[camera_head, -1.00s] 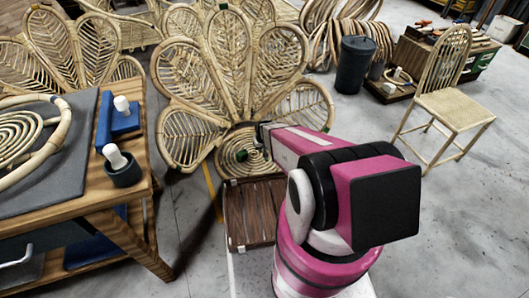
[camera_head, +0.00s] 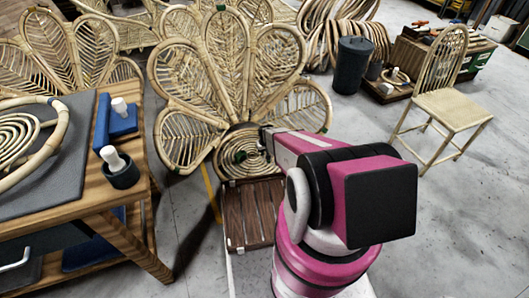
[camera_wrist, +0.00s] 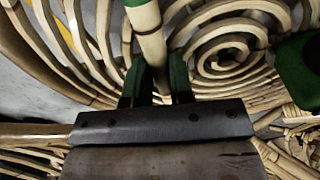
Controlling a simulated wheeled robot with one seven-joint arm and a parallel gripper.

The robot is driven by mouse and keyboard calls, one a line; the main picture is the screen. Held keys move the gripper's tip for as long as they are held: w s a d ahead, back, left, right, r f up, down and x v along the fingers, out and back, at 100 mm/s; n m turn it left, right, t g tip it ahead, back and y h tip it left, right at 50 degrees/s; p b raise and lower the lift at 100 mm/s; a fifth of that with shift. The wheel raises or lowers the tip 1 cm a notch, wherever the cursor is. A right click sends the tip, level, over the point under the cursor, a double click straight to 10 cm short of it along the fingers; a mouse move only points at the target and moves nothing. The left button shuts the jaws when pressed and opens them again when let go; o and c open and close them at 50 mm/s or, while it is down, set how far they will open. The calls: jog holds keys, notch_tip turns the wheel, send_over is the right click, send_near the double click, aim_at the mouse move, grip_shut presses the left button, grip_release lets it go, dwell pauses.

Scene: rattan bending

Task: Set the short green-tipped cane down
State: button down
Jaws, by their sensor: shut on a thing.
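My gripper (camera_wrist: 158,82) is shut on a pale cane (camera_wrist: 152,48) with a green band near the top edge of the wrist view; I take it for the short green-tipped cane. The cane stands up between the green fingers, and its lower end is hidden behind the gripper. In the head view my gripper (camera_head: 264,138) is small, in front of the spiral at the centre of a petal-shaped rattan chair back (camera_head: 236,75). I cannot make out the held cane there, nor whether it touches anything.
A slatted brown seat (camera_head: 252,212) lies below the chair back. A wooden bench (camera_head: 140,212) on the left carries a grey mat, a rattan ring and a dark pot (camera_head: 122,176). A green block (camera_wrist: 298,72) is close on the right in the wrist view.

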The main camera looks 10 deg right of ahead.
jog(key=shift+f, duration=0.1)
jog(key=c, duration=1)
grip_release()
notch_tip(320, 180, up, 12)
jog(key=s, duration=0.2)
jog(key=s+r+m, duration=0.1)
jog(key=s+r, duration=0.8)
jog(key=r, duration=0.4)
jog(key=s+r+g, duration=0.1)
jog(key=s+r, duration=0.8)
jog(key=r, duration=0.4)
jog(key=shift+s+r+m, duration=0.15)
jog(key=shift+r+m, duration=0.15)
jog(key=shift+m, duration=0.1)
